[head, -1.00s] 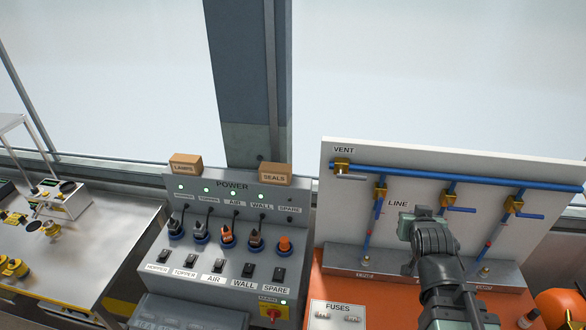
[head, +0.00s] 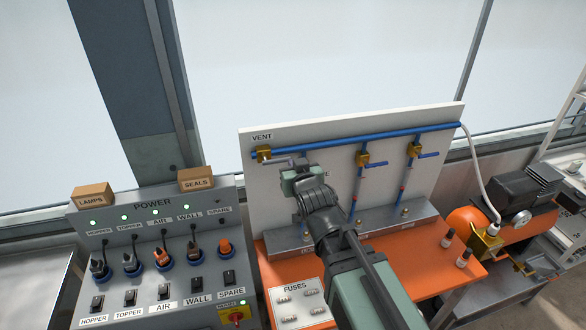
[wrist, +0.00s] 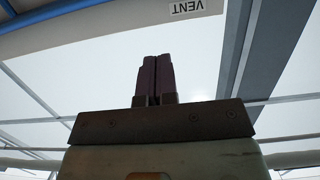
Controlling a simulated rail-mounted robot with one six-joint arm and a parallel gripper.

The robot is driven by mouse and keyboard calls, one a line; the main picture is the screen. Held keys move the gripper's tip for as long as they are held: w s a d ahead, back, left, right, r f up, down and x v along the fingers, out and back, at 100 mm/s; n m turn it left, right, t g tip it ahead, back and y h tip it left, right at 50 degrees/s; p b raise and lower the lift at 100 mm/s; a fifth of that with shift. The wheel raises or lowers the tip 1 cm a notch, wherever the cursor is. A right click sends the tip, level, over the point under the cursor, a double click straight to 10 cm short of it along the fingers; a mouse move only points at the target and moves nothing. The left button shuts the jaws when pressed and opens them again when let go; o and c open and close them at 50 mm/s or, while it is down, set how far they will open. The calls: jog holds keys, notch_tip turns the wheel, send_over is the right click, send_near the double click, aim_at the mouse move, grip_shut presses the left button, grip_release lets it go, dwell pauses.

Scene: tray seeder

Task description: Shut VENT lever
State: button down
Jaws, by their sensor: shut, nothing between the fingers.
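The VENT valve (head: 263,154) is a brass block at the left end of the blue pipe, under the VENT label (head: 262,138). Its grey VENT lever (head: 276,162) points right, roughly along the pipe. My gripper (head: 301,161) is in front of the panel, just right of the lever's end in the head view; whether they touch cannot be told. My arm hides the first branch valve. In the wrist view my gripper's dark fingers (wrist: 155,78) are together with nothing between them. The VENT label (wrist: 187,7) shows at the top there; the lever does not.
Two branch valves with blue levers (head: 376,163) (head: 429,155) sit to the right on the white panel (head: 335,135). A POWER box (head: 150,235) with plugs and switches stands left. A FUSES plate (head: 296,301) lies on the orange bench. An orange compressor (head: 470,225) stands right.

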jog(key=w+a+f+b, duration=0.3)
jog(key=w+f+b, duration=0.1)
jog(key=w, duration=0.5)
jog(key=shift+w+f+b, duration=0.3)
jog(key=shift+f+b, duration=0.05)
jog(key=shift+f, duration=0.15)
jog(key=shift+s, duration=0.1)
